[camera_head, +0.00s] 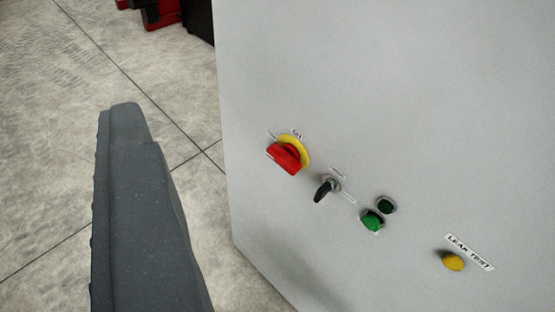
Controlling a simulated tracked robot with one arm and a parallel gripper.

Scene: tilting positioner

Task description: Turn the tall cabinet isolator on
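The tall cabinet (380,80) fills the right of the view as a pale grey panel, tilted in the picture. Its isolator (286,157) is a red rotary handle on a yellow round plate, near the panel's left edge. Small labels beside it are too small to read surely. One dark grey finger of my gripper (125,108) shows at the left, to the left of the isolator and apart from it in the picture. No second finger shows, so I cannot tell whether the gripper is open or shut. Nothing covers the isolator.
Right of the isolator are a black selector switch (324,190), a green button (372,221), a dark green round fitting (386,204) and a yellow button (453,262) labelled LEAK TEST. Concrete floor (60,120) lies at left. Red and black equipment (160,12) stands at the top.

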